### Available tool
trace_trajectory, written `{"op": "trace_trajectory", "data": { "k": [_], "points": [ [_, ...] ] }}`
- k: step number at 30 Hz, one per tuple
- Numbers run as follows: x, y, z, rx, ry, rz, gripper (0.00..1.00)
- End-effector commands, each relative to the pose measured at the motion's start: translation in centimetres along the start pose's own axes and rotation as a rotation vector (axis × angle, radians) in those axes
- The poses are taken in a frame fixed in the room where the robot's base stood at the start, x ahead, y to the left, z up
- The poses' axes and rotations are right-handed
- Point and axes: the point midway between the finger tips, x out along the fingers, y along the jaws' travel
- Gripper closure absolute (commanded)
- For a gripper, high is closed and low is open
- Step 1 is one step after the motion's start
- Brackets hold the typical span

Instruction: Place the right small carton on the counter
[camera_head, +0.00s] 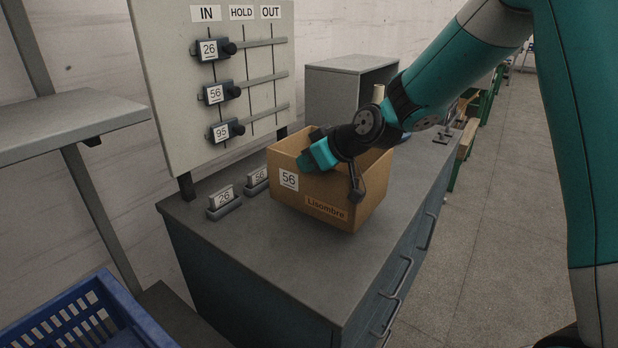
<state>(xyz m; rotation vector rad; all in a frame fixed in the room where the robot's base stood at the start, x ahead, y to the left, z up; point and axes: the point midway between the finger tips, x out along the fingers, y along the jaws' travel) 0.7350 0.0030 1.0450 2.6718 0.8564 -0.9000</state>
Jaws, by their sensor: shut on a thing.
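An open-topped brown carton (287,203) is at the counter, with a white 56 label and a "Lisombre" label on its front. My gripper (338,178) is shut on the carton's front wall, with one finger outside the front face. The carton is over the grey counter (270,250), near its middle. I cannot tell whether its base touches the counter top. The carton's inside is mostly hidden by my gripper and arm.
Small stands labelled 26 (224,203) and 56 (258,180) sit left of the carton. A board (180,110) with IN, HOLD and OUT columns stands behind. A blue crate (80,315) is at lower left. The counter's front is clear.

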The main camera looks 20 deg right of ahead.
Motion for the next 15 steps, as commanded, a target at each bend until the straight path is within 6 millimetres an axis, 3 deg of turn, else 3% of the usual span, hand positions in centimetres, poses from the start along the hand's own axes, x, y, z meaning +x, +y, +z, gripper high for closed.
{"op": "trace_trajectory", "data": {
  "k": [8,15],
  "points": [
    [2.3,0.0,3.1,0.002,-0.002,-0.002,1.0],
    [2.5,0.0,3.4,-0.001,0.002,0.0,1.0]
  ]
}}
